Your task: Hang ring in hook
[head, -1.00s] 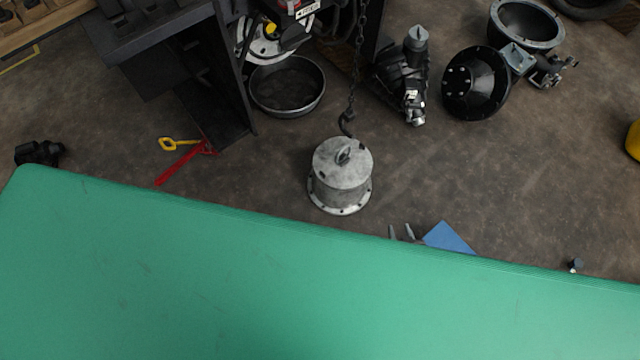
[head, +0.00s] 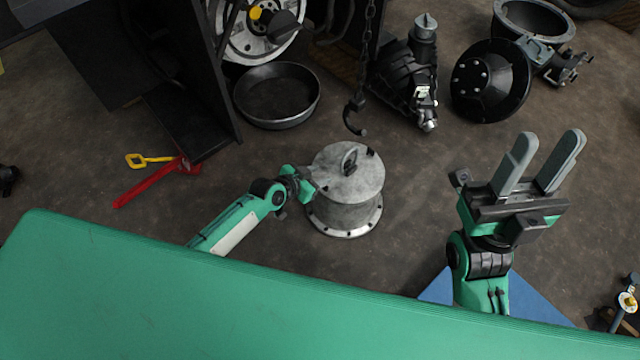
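A grey metal cylinder (head: 345,205) with a bolted flange stands upright on the floor. A ring (head: 349,161) stands up from its lid. A dark hook (head: 355,120) hangs from a chain (head: 368,50) just above and behind the ring, and the two look apart. My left gripper (head: 308,187) is at the cylinder's upper left side, below the ring. Its fingers are too small and hidden to tell whether they touch the cylinder. My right gripper (head: 549,142) is raised to the right of the cylinder, open and empty, with its fingers pointing up and away.
A green surface (head: 250,310) fills the foreground. A round black pan (head: 277,96) and dark machinery (head: 405,80) stand behind the cylinder. A red tool (head: 155,182) and a yellow handle (head: 148,160) lie at left. A blue sheet (head: 535,300) lies at lower right.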

